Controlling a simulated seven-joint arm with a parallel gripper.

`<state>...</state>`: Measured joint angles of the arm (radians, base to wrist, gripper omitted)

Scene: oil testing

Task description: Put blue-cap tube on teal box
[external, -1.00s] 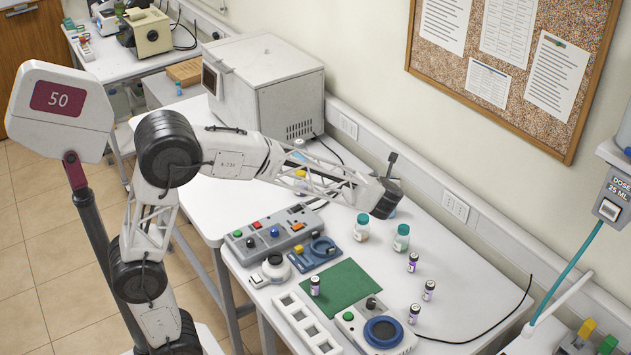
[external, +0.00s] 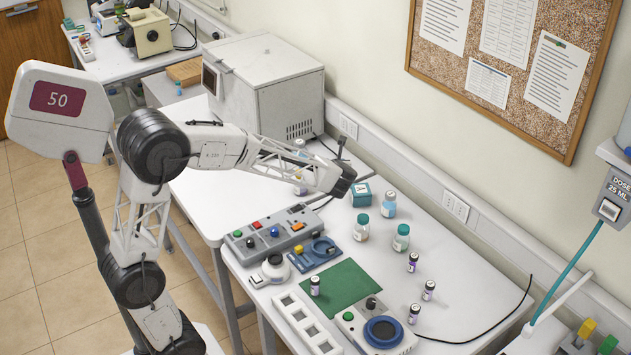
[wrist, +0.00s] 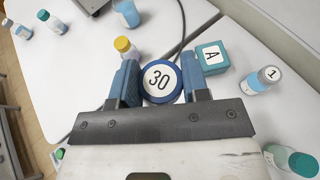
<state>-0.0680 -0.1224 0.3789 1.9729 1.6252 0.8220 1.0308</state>
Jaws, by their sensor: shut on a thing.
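My gripper (wrist: 160,85) is shut on a blue-rimmed round cap marked 30 (wrist: 158,79), seen from above. I take this for the blue-cap tube; its body is hidden below the cap. The teal box (wrist: 212,57), marked A, sits to the right of the held cap in the wrist view. In the external view my gripper (external: 343,180) is just left of and apart from the teal box (external: 361,195), which stands on the white bench. The held tube cannot be made out there.
A white-topped bottle marked 1 (wrist: 262,79) stands right of the box; two teal-capped bottles (external: 361,228) (external: 401,238) stand in front. A yellow-capped bottle (wrist: 123,46) is near the left finger. A control panel (external: 270,232) and grey oven (external: 265,90) flank the area.

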